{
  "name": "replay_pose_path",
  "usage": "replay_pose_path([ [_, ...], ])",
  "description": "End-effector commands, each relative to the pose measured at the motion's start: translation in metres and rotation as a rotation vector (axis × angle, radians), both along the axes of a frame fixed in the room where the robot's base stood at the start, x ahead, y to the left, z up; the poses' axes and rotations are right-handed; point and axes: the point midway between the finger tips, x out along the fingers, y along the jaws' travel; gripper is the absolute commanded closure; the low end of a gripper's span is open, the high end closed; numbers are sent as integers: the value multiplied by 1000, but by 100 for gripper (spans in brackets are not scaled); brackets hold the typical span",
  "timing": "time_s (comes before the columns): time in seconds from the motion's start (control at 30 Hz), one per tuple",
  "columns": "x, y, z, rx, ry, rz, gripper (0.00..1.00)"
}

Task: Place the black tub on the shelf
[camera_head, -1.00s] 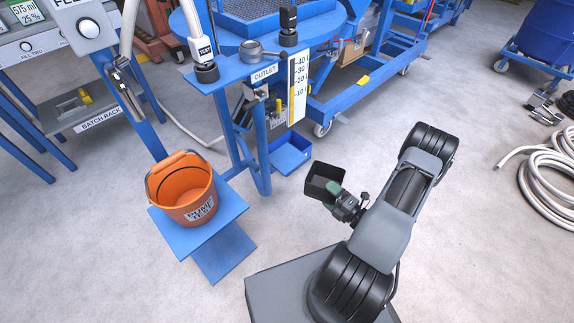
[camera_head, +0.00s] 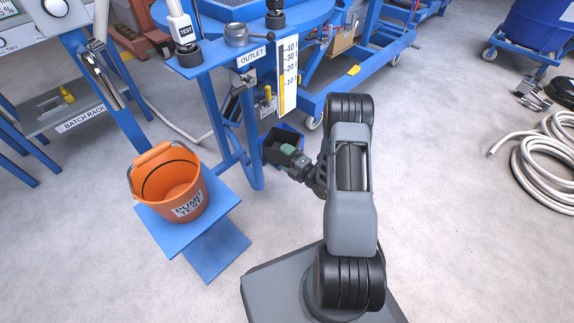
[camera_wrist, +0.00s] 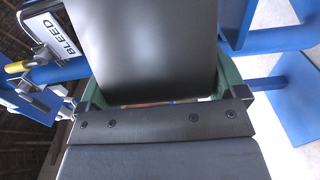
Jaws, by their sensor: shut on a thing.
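The black tub (camera_head: 279,142) is an open box held by my gripper (camera_head: 289,154) in the head view, in front of the blue stand labelled OUTLET. In the wrist view the tub (camera_wrist: 140,45) fills the upper middle, between the green fingers of my gripper (camera_wrist: 168,97). Behind the tub in the head view a low blue tray-like shelf (camera_head: 294,131) at the stand's foot is partly hidden. I cannot tell whether the tub touches it. Another shelf, labelled BATCH RACK (camera_head: 82,118), is at the left.
An orange bucket (camera_head: 174,190) stands on a blue platform (camera_head: 224,205) left of the tub. Blue stand legs (camera_head: 251,140) rise close beside the tub. A white coiled hose (camera_head: 545,170) lies at the right. Floor at the centre right is clear.

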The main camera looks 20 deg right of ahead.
Motion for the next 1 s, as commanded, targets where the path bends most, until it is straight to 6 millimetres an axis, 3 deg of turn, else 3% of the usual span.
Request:
replay_pose_path([
  [0.27,-1,0,-34,1,0,0,39],
  [0.7,-1,0,-38,0,-1,0,39],
  [0.73,-1,0,-36,0,0,0,7],
  [0.8,-1,0,-36,0,0,0,0],
  [1.0,-1,0,-36,0,0,0,0],
])
